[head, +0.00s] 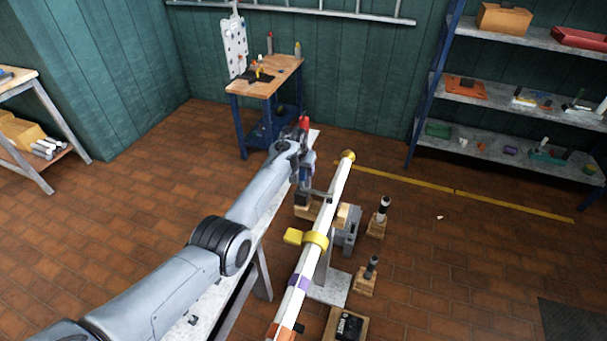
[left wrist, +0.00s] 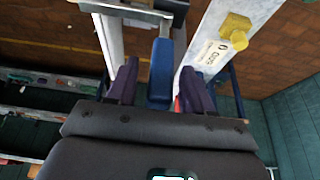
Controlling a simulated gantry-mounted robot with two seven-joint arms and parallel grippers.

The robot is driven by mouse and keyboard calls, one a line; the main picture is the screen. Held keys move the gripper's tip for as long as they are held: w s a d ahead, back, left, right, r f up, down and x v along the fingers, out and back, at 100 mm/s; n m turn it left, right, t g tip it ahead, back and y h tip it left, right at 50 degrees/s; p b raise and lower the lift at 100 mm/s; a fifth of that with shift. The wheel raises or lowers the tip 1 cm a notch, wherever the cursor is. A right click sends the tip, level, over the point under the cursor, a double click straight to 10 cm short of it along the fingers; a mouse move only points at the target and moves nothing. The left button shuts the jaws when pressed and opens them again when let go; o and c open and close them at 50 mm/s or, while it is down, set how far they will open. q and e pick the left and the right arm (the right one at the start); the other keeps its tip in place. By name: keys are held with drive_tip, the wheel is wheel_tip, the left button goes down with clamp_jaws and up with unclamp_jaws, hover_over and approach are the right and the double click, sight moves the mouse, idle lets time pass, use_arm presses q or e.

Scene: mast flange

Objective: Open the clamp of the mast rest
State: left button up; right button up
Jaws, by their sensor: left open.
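The white mast (head: 338,187) lies slanting across the middle of the head view, with a gold ball at its far end. The mast rest has wooden blocks (head: 343,214) either side of the mast. A metal clamp bar (head: 317,194) crosses the mast there; it also shows in the left wrist view (left wrist: 125,10). A blue lever handle (left wrist: 160,72) runs from the bar toward me. My left gripper (head: 304,172) is beside the mast at the rest. Its open purple fingers (left wrist: 160,88) stand either side of the handle, with gaps visible. My right gripper is not in view.
A long pale bench (head: 205,312) runs under my left arm. Wooden blocks with dark-handled parts (head: 376,228) stand right of the mast. Shelves (head: 478,97) stand at the back right; floor between is mostly clear.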

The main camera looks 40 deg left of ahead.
use_arm(q)
drive_tip(key=shift+b+x, duration=0.35)
drive_tip(key=shift+x, duration=0.4)
clamp_jaws()
